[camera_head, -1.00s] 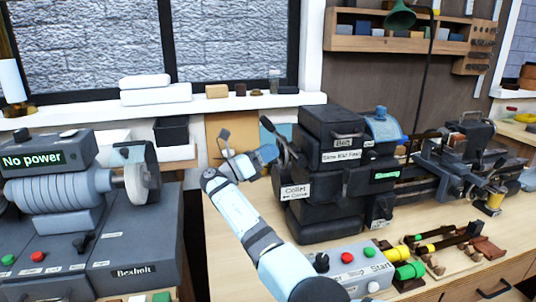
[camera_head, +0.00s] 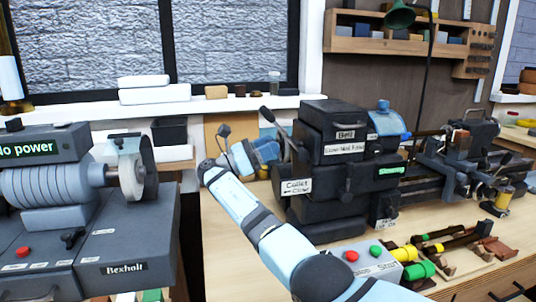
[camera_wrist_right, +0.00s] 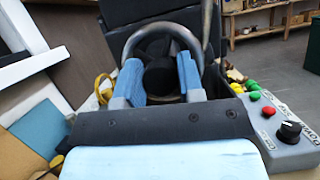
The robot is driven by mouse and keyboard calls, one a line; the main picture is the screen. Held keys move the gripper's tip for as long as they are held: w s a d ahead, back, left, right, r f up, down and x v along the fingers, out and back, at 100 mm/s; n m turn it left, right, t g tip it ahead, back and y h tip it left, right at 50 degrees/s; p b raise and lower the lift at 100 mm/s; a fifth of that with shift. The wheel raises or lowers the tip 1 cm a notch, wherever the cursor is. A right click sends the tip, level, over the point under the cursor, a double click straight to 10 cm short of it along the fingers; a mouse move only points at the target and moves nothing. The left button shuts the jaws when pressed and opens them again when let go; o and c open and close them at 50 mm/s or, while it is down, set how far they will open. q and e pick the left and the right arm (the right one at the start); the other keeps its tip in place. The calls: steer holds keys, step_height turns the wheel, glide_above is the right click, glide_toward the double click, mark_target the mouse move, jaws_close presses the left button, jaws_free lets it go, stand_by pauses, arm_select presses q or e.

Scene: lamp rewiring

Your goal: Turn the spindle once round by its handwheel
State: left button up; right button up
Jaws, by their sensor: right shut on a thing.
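The spindle's handwheel shows in the right wrist view as a grey metal rim (camera_wrist_right: 163,33) around a dark hub (camera_wrist_right: 159,77). My right gripper (camera_wrist_right: 160,76) is shut on the handwheel, with its blue finger pads on either side of the dark middle part. In the head view my right gripper (camera_head: 255,154) is at the left end of the black lathe headstock (camera_head: 340,170); the handwheel is not clear there. My left gripper is not in view.
A control box (camera_head: 362,262) with red and green buttons stands in front of the headstock. A grey Bexholt machine (camera_head: 110,235) stands at the left across a gap. A dark lever (camera_head: 279,123) rises beside my right gripper. Tools lie on the bench at the right.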

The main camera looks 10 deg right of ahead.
steer(key=shift+m+g+b, duration=0.6)
steer(key=shift+m+b, duration=0.1)
steer(key=shift+m, duration=0.3)
steer(key=o, duration=0.9)
steer(key=shift+d, duration=0.1)
